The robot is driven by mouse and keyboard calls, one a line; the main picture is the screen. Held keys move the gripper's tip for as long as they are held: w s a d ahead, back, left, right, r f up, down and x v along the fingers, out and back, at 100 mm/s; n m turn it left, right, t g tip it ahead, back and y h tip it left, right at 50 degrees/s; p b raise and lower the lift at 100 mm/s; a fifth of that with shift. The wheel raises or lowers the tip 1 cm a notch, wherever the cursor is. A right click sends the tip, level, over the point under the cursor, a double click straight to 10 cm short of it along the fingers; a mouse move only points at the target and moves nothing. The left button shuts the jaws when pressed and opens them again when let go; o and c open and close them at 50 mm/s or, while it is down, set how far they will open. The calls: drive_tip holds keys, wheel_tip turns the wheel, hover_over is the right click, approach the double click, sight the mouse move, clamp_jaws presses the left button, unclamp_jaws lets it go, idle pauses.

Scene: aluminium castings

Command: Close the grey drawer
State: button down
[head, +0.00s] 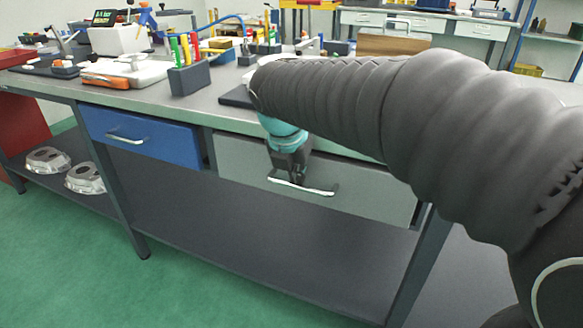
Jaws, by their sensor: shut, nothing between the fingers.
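The grey drawer (370,201) sits under the right part of the workbench top in the head view. Its front has a pale bar handle (318,191). Whether the drawer stands slightly out or flush is hard to tell, as my arm hides part of its upper edge. My gripper (292,181) points down in front of the drawer front, at the left part of the handle. It is shut and holds nothing. Whether the fingertips touch the handle or the front cannot be told.
A blue drawer (145,137) with its own handle is to the left and stands a little out. The workbench top (150,98) carries tools, a scale and a holder (188,78) with coloured handles. Castings (85,178) lie on the lower shelf. Green floor is free in front.

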drive_tip(key=shift+w+d+r, duration=0.15)
drive_tip(key=shift+w+r, duration=0.05)
drive_tip(key=shift+w, duration=0.1)
drive_tip(key=s+a+r+m+p, duration=0.1)
drive_tip(key=s+a+r+m, duration=0.2)
drive_tip(key=r, duration=0.6)
drive_tip(key=s+d+f+m+y, duration=0.2)
drive_tip(key=s+d+f+m, duration=0.35)
drive_tip(key=m, duration=0.95)
drive_tip(key=s+d+f+m, duration=0.4)
drive_tip(key=s+d+m, duration=0.2)
drive_tip(key=d+m, duration=0.1)
drive_tip(key=s+d+f+m+t, duration=0.1)
drive_tip(key=s+d+f+m, duration=0.2)
drive_tip(key=s+d+m, duration=0.3)
drive_tip(key=shift+s+d+f+m, duration=0.35)
drive_tip(key=shift+s+d+m, duration=0.05)
drive_tip(key=shift+s+d, duration=0.4)
